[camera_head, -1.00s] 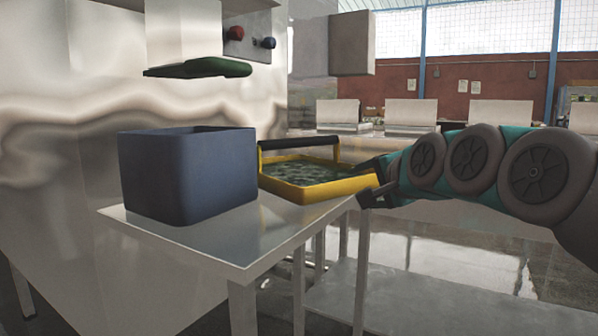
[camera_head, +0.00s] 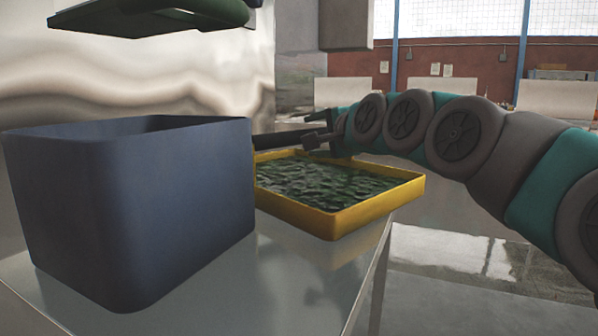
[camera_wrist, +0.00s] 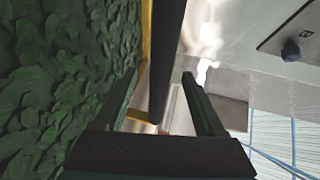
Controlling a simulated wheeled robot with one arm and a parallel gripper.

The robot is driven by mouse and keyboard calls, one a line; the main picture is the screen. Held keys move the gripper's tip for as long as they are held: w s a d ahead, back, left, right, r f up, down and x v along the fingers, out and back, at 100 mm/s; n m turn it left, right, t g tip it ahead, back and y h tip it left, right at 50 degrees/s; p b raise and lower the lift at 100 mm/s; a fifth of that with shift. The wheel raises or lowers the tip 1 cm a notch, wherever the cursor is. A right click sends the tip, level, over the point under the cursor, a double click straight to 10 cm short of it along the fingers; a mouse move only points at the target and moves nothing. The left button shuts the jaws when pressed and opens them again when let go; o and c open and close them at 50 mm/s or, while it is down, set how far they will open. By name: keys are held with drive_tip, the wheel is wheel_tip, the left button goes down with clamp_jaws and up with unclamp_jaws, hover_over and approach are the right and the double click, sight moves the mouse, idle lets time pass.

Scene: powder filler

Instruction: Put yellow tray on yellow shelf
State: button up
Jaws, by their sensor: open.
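The yellow tray (camera_head: 345,222), filled with dark green leafy stuff, sits flat on a metal table, just right of and behind the blue bin. Its black bar handle (camera_head: 272,140) stands up along the far side, partly hidden by the bin. My gripper (camera_head: 314,131) is at the right part of this handle, above the tray. In the wrist view the black handle (camera_wrist: 168,65) runs between the two fingers of my gripper (camera_wrist: 158,78), which are open with gaps to the bar. The yellow rim (camera_wrist: 145,45) and green contents show on the left. I see no yellow shelf.
The blue bin (camera_head: 140,215) stands close at the left on the metal table (camera_head: 250,285). A green part (camera_head: 150,16) overhangs the table at the upper left. A shiny metal wall lies behind. Floor shows right of the table.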

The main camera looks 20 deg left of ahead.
drive_tip(key=x, duration=0.7)
drive_tip(key=shift+p, duration=0.45)
drive_tip(key=shift+d+r, duration=0.1)
drive_tip(key=shift+d, duration=0.05)
drive_tip(key=shift+c, duration=0.3)
clamp_jaws()
idle(0.7)
